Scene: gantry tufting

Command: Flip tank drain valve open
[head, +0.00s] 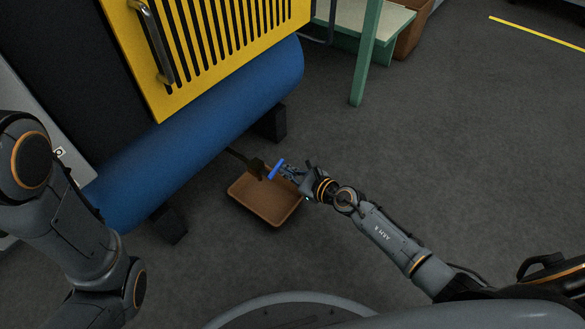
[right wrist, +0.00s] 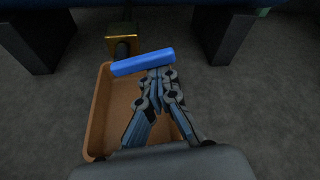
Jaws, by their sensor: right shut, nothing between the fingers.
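The blue tank (head: 205,120) lies on its side under a yellow slotted guard. A dark drain pipe with a brass valve body (head: 256,167) comes out from beneath it; the brass body (right wrist: 122,38) also shows in the right wrist view. The blue valve lever (head: 276,169) lies across the front of the valve, and in the right wrist view the lever (right wrist: 143,62) runs nearly level, tilted slightly. My right gripper (head: 283,170) is shut and empty, its fingertips right at the lever; I cannot tell whether they touch. My left gripper is out of view.
A brown tray (head: 247,199) sits on the floor below the valve. The yellow slotted guard (head: 225,40) with a metal handle stands above the tank. Dark feet (head: 270,122) support the tank. A green-legged table (head: 366,55) stands behind. The floor to the right is clear.

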